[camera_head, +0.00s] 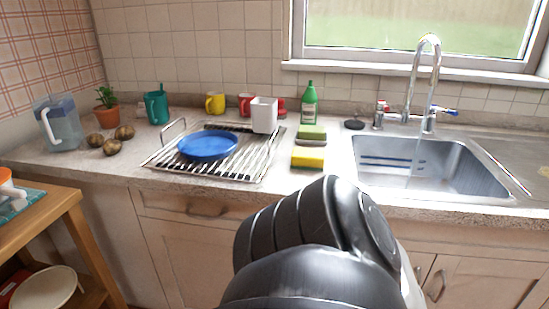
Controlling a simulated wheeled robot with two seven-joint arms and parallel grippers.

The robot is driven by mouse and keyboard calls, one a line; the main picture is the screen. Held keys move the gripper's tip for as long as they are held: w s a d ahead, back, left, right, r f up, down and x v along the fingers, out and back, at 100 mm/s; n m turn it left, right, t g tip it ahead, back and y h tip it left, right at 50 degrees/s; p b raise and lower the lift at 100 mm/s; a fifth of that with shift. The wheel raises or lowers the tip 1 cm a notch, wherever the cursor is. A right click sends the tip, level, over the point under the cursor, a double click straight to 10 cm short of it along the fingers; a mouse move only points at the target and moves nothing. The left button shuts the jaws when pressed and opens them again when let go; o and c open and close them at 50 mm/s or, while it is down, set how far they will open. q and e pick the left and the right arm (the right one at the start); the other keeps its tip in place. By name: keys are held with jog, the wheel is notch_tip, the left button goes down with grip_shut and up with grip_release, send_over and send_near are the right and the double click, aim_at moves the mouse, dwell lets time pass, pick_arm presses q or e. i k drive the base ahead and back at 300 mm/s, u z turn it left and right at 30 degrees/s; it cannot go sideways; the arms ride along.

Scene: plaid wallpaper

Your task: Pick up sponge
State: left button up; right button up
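A yellow sponge (308,158) with a dark upper edge lies flat on the counter, between the dish rack and the sink. A second block, green on top with a pale side (312,133), lies just behind it and looks like another sponge. A dark, rounded part of my own arm fills the lower middle of the head view, in front of the counter and just below the yellow sponge. Neither gripper shows, so I cannot see their fingers or anything in them.
A green bottle (309,103) stands behind the sponges. The wire dish rack (163,160) holds a blue plate (208,146) and a white cup (264,115). The steel sink (430,179) and tap (428,75) are on the right. A wooden table (62,212) stands at left.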

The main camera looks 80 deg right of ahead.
aim_at(301, 159)
jog(key=z, duration=2.45)
